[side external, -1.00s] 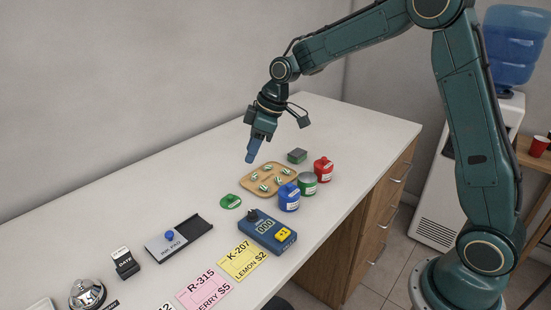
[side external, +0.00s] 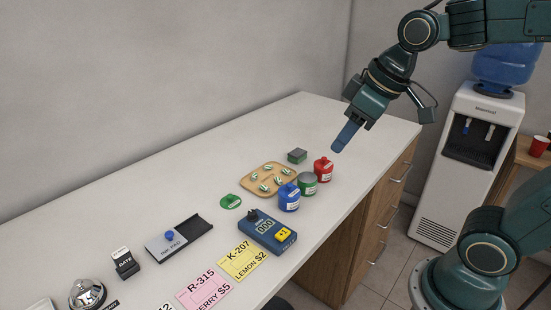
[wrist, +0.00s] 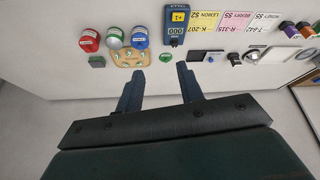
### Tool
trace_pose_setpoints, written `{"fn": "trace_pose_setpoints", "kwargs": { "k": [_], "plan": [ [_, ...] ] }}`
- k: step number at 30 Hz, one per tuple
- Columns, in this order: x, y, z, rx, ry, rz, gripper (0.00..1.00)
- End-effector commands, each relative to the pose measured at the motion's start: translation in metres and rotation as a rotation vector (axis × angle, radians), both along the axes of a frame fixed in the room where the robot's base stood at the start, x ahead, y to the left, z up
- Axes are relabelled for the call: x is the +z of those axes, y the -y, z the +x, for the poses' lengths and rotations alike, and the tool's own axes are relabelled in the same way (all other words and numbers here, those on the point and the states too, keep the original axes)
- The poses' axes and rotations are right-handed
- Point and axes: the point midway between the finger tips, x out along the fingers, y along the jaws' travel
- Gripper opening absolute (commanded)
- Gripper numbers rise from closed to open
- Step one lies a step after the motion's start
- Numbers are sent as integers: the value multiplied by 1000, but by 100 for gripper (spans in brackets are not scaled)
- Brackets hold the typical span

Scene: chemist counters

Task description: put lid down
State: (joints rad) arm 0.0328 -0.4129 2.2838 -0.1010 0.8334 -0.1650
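A green lid (side external: 231,201) with a small knob lies flat on the white counter, left of the wooden tray and apart from the jars. It also shows in the wrist view (wrist: 194,57). The green jar (side external: 307,184) stands upright without a lid, between the lidded blue jar (side external: 289,198) and the lidded red jar (side external: 323,170). My gripper (side external: 341,143) is raised above the counter's right part, near the red jar in the picture. The wrist view shows its two fingers apart, with nothing between them (wrist: 160,70).
The wooden tray (side external: 245,184) holds several striped sweets, with a small grey-green block (side external: 297,155) behind it. The counter's back is clear.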

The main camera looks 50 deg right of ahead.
Motion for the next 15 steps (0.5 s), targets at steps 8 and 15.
{"fn": "trace_pose_setpoints", "kwargs": {
  "k": [8,15],
  "plan": [
    [-7,6,-63,-137,36,27,37],
    [-16,10,-90,-204,49,44,37]
  ]
}}
